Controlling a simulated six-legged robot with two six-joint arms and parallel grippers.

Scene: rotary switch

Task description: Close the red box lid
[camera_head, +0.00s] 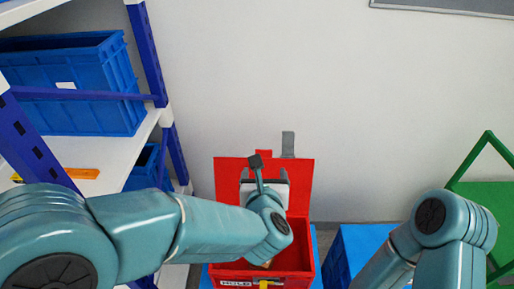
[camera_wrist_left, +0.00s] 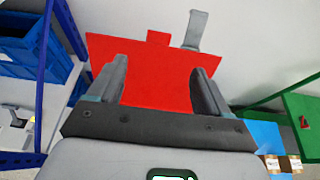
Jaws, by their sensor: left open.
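The red box (camera_head: 300,257) stands low in front of the wall in the head view, with its inside partly showing. Its red lid (camera_head: 300,180) is raised upright at the back of the box. My left gripper (camera_head: 265,180) is in front of the lid, over the box, and my left arm hides part of both. In the left wrist view the open, empty jaws (camera_wrist_left: 160,85) stand apart with the lid (camera_wrist_left: 150,70) filling the space beyond them. I cannot tell whether a finger touches the lid. My right gripper is out of view; only my right arm shows.
A shelf rack with blue posts (camera_head: 148,50) and blue crates (camera_head: 75,85) stands on the left. A blue crate (camera_head: 352,245) is right of the red box. A green frame (camera_head: 485,195) stands at the far right. A grey strip (camera_head: 288,143) rises behind the lid.

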